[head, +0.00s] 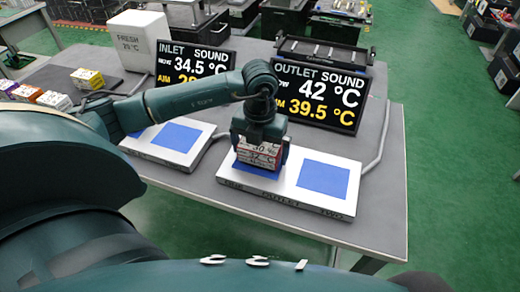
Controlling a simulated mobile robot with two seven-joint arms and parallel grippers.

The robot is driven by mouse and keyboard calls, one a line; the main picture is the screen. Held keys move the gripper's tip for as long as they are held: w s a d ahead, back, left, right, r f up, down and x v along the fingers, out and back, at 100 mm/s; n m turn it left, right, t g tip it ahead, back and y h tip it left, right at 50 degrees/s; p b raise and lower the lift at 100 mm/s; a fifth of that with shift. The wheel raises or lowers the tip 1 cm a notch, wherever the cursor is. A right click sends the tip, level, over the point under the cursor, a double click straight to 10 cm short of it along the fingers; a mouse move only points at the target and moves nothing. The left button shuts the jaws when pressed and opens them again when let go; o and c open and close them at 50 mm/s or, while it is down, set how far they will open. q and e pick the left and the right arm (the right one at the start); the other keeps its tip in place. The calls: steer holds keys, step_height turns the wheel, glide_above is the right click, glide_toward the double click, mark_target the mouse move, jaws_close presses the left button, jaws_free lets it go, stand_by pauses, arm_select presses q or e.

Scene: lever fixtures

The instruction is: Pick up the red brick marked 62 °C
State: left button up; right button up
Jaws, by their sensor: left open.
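A red brick with a white label (258,156) sits at the left blue pad of the right white plate (285,199). Its label is small and partly covered, and I cannot read its marking for certain. My left gripper (260,146) points down over this brick, its open fingers at the brick's sides. The fingers hide the brick's top and part of its sides; I cannot tell whether they touch it. My right gripper is not in view.
The plate's right blue pad (324,178) is bare. Another white plate (171,141) lies to the left. Two display screens, inlet (196,65) and outlet (318,97), stand behind. A white "FRESH" box (139,43) and several small bricks (54,101) are at the left.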

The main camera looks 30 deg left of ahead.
arm_select(q)
steer(key=shift+c, duration=0.4)
steer(key=c, duration=1)
steer(key=shift+r, duration=0.1)
